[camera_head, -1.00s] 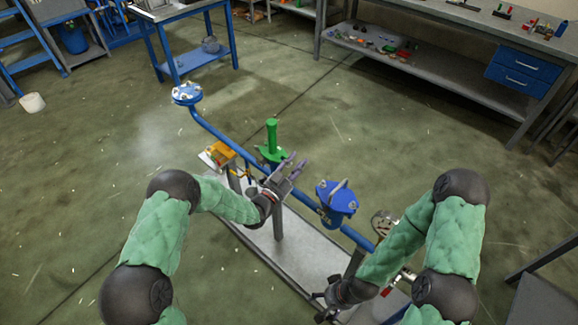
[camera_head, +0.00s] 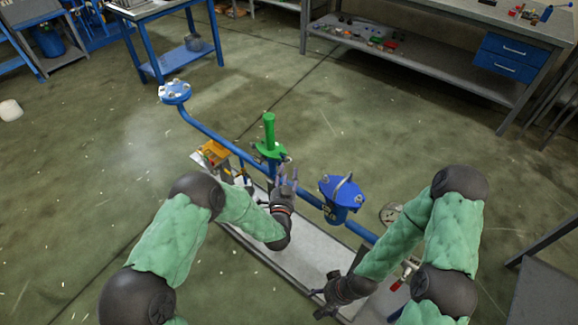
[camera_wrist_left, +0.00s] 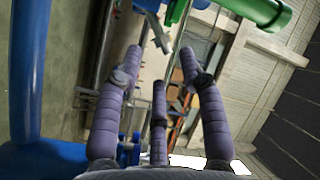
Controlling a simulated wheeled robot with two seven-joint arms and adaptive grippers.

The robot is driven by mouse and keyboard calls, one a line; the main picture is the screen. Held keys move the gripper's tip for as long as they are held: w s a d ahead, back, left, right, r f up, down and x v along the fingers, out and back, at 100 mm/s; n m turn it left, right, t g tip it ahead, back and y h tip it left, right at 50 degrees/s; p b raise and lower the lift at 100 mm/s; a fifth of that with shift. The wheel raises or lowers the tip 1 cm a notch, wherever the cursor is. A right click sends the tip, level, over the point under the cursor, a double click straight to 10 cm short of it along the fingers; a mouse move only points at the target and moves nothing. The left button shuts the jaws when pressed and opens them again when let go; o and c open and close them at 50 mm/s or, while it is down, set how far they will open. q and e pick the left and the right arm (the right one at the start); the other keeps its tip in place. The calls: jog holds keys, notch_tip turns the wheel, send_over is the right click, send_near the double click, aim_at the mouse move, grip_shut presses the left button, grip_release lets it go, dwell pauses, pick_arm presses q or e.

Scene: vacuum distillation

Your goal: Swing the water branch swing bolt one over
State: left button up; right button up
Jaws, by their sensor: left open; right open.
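The green fitting (camera_head: 269,135) stands upright on the blue pipe (camera_head: 217,139). Part of it crosses the top of the left wrist view (camera_wrist_left: 255,10), with a metal bolt (camera_wrist_left: 157,30) hanging beside it. I cannot tell which bolt is swing bolt one. My left gripper (camera_head: 287,178) is open just below and right of the green fitting. In the left wrist view, its spread fingers (camera_wrist_left: 160,65) point toward the bolt, and I see no grip on it. My right gripper (camera_head: 318,298) is open and empty, low over the base plate.
A blue lidded vessel (camera_head: 341,192) with a metal handle stands right of my left gripper. A gauge (camera_head: 390,213) and a red-handled valve (camera_head: 401,281) lie near my right arm. An orange part (camera_head: 213,153) is left of the green fitting.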

aim_at(286, 160)
pick_arm(q)
jog(key=shift+w+d+b, duration=0.2)
jog(key=shift+w+b, duration=0.55)
jog(key=shift+w, duration=1.95)
jog(key=shift+c, duration=0.3)
